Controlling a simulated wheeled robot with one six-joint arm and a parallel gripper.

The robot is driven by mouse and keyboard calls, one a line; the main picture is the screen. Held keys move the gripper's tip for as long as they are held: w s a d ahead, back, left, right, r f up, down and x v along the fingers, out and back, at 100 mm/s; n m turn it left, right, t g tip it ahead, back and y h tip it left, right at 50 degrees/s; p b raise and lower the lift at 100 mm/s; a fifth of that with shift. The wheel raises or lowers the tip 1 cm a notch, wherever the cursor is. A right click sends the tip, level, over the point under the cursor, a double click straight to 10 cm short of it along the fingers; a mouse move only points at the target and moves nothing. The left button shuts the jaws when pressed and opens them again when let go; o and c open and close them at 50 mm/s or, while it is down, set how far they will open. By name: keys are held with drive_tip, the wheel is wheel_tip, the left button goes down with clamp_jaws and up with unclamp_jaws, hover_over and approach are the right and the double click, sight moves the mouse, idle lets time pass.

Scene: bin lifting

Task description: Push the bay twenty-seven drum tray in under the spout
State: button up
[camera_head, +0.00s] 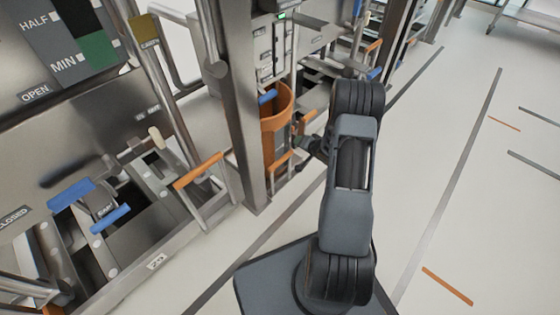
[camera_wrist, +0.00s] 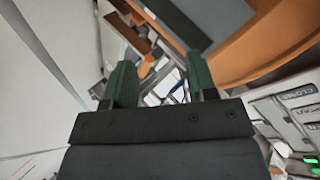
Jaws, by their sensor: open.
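An orange curved drum (camera_head: 277,118) stands in the bay just past the steel post in the head view. Its wall fills the upper right of the wrist view (camera_wrist: 275,50). An orange handle bar (camera_head: 281,161) shows low in front of that drum. My gripper (camera_head: 308,143) is beside the drum's right side, partly hidden by my arm. In the wrist view my gripper (camera_wrist: 162,80) shows two green fingers apart with nothing held between them. An orange-brown bar (camera_wrist: 128,32) lies beyond the left finger. I cannot read a bay number twenty-seven, and the tray under the drum is mostly hidden.
A steel post (camera_head: 236,105) stands left of the drum. A nearer bay has another orange handle (camera_head: 198,171) and blue levers (camera_head: 72,194). More bays with orange handles continue behind. The pale floor (camera_head: 455,190) to the right is clear, with painted lines.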

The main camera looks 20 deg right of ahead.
wheel_tip(320, 180, down, 6)
drive_tip(key=s+m+t+y, duration=0.1)
drive_tip(key=s+m+y, duration=0.1)
drive_tip(key=s, duration=0.1)
drive_tip(key=m+t+y, duration=0.2)
drive_tip(key=m+y, duration=0.1)
approach(280, 161)
drive_tip(key=shift+d+f+b+x, duration=0.15)
drive_tip(key=shift+b+x, duration=0.6)
drive_tip(key=shift+x, duration=1.05)
drive_tip(key=shift+d+f+b+x, duration=0.15)
drive_tip(key=shift+b+x, duration=0.55)
drive_tip(key=shift+x, duration=1.05)
drive_tip(key=shift+d+f+b+x, duration=0.15)
drive_tip(key=shift+b+x, duration=0.6)
drive_tip(key=shift+x, duration=1.05)
drive_tip(key=shift+f, duration=0.1)
clamp_jaws()
